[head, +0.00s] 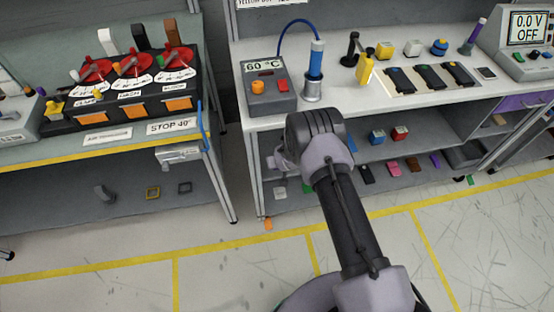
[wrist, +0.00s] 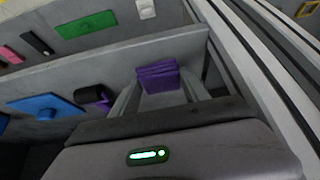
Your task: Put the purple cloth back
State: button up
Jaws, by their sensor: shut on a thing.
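The purple cloth (wrist: 157,76) shows in the wrist view as a small folded bundle at the tips of my gripper (wrist: 160,88). The grey fingers are shut on it, one at each side. In the head view my arm reaches towards the front of the right-hand workbench (head: 390,100). The arm's end hides the gripper and the held cloth there.
The bench's lower shelf holds a blue block (head: 377,137), a red-and-white block (head: 399,133) and several small coloured pieces. A green piece (wrist: 87,25) and a blue piece (wrist: 45,106) show in the wrist view. The left bench (head: 110,150) stands across a gap.

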jog(key=w+b, duration=0.1)
jog(key=w, duration=0.1)
jog(key=w+a, duration=0.1)
jog(key=w, duration=0.1)
jog(key=shift+w+a+f+b, duration=0.15)
jog(key=shift+w+b, duration=0.15)
jog(key=shift+b, duration=0.1)
jog(key=shift+f+b, duration=0.35)
jog(key=shift+f, duration=0.3)
jog(key=shift+r, duration=0.1)
jog(key=shift+s, duration=0.1)
jog(key=shift+f, duration=0.25)
jog(key=o, duration=1.5)
jog(key=shift+r, duration=0.1)
jog(key=shift+c, duration=0.2)
